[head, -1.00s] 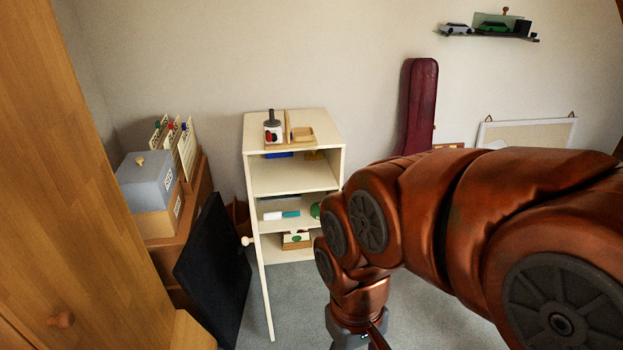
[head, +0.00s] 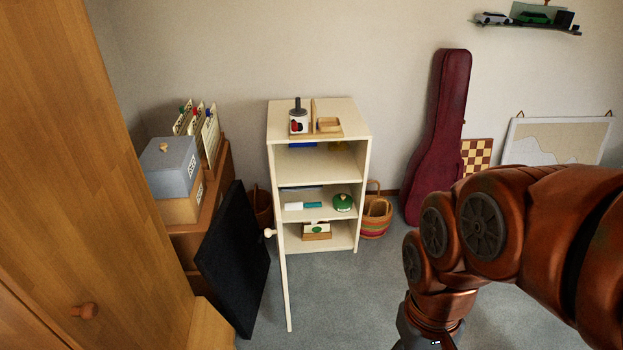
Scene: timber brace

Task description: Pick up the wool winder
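I cannot clearly pick out the wool winder at this size. A small white object (head: 299,126) with a dark upright spindle and red and black marks stands on top of the cream cabinet (head: 352,106); it may be the winder. It shares a wooden base with an upright post and a shallow wooden tray (head: 329,125). My gripper (head: 428,338) is at the bottom edge, right of the cabinet and well apart from it. Only its dark upper part shows; the fingers are out of frame.
The cabinet's door (head: 285,285) stands open towards me. Its shelves hold a green round item (head: 343,202) and a small box (head: 316,232). A black panel (head: 233,265) leans at left, beside a wooden wardrobe (head: 85,150). A basket (head: 376,217) and guitar case (head: 440,140) stand right. Carpet in front is clear.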

